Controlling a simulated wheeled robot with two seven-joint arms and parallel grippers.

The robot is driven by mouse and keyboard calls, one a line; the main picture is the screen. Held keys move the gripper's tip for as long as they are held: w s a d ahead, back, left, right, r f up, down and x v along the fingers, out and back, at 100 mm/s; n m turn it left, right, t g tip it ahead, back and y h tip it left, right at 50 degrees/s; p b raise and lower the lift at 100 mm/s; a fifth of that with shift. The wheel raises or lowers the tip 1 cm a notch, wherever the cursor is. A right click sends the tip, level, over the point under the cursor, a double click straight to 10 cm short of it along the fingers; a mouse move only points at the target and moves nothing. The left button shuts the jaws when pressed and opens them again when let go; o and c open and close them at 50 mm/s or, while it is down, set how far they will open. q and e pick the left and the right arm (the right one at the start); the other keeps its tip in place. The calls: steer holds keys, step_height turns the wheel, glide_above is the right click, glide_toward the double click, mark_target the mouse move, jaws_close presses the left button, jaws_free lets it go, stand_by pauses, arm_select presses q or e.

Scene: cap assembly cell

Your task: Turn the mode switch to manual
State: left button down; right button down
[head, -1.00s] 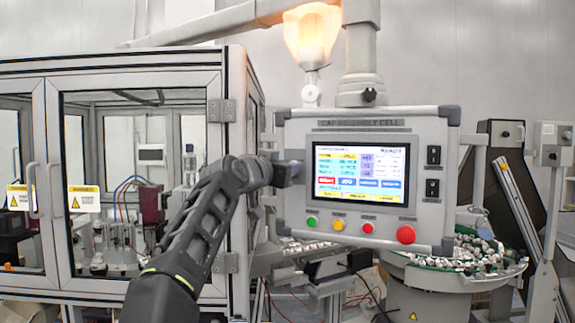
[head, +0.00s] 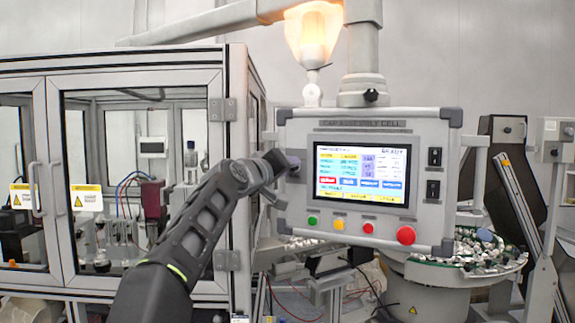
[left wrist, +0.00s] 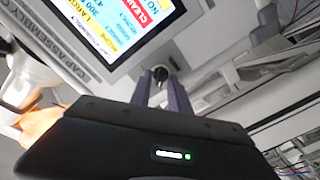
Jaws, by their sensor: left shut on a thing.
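The control panel (head: 430,205) stands in front of me, with a lit touchscreen (head: 362,173). The mode switch is a small black knob (left wrist: 159,74) beside the screen in the left wrist view. My left gripper (left wrist: 161,85) has its two purple fingers on either side of the knob, shut on it. In the head view my left gripper (head: 289,163) reaches the left edge of the panel, and its wrist hides the switch. I cannot read the switch's position marks. My right gripper is in neither view.
Green, yellow and red buttons and a larger red button (head: 405,235) line the panel's lower edge. A glass-doored machine enclosure (head: 226,150) stands close on the left. A bowl of caps (head: 455,268) is behind right.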

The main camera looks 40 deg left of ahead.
arm_select(q)
steer(key=shift+r+n, duration=0.1)
steer(key=shift+n, duration=0.4)
steer(key=c, duration=1.3)
jaws_free()
steer(key=shift+o, duration=0.2)
steer(key=shift+s, duration=0.1)
steer(key=b+v, duration=0.3)
steer(key=v, duration=0.4)
steer(key=shift+s, duration=0.35)
